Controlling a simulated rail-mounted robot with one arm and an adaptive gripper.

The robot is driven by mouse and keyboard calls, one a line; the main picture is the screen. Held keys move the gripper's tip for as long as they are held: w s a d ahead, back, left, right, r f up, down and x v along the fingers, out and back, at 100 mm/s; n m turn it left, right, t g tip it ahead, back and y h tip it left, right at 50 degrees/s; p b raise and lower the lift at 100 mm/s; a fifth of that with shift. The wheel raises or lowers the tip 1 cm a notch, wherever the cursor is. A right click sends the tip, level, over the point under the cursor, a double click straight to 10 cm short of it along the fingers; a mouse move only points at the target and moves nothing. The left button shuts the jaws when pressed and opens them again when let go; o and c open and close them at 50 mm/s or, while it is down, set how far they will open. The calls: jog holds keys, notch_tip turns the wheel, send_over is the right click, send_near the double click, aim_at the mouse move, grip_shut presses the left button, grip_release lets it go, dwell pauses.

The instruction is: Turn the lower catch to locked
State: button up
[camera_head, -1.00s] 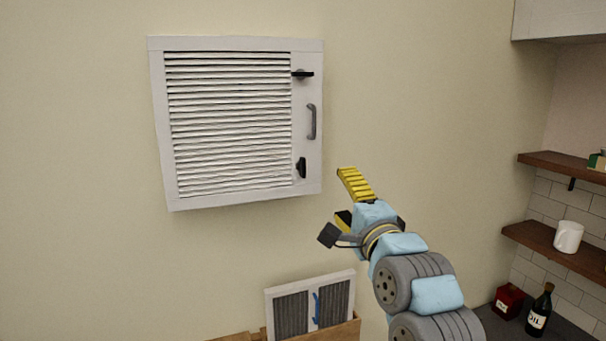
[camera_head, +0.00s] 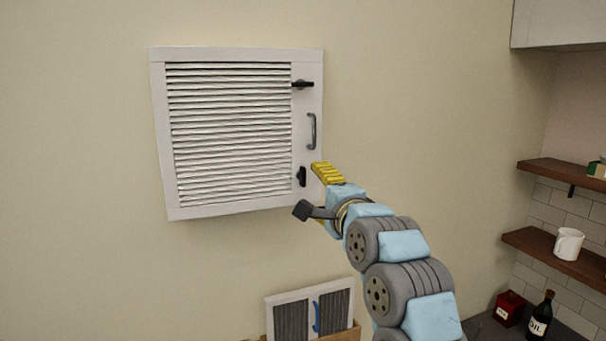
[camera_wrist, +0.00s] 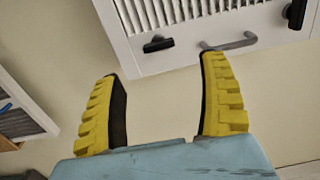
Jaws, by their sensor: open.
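The lower catch (camera_head: 301,176) is a small black knob on the right frame of a white louvred panel (camera_head: 235,207). Its long side is upright in the head view; it also shows in the wrist view (camera_wrist: 157,43), beyond the space between my fingers. The upper catch (camera_head: 302,84) is black and lies sideways; it appears at the upper right in the wrist view (camera_wrist: 295,13). My gripper (camera_head: 318,193) has yellow fingers, open and empty, just right of the lower catch in the head view. In the wrist view my gripper (camera_wrist: 160,68) is apart from the catch.
A grey handle (camera_head: 312,131) stands out from the panel between the catches. Below, a framed filter with dark panels (camera_head: 291,319) stands in a wooden box (camera_head: 347,333). Shelves with a white mug (camera_head: 568,243) are far right. The wall around the panel is bare.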

aim_at(304, 178)
jog(key=shift+p+x, duration=1.15)
jog(key=shift+x, duration=3.8)
jog(key=shift+f, duration=0.15)
jog(key=c, duration=1.2)
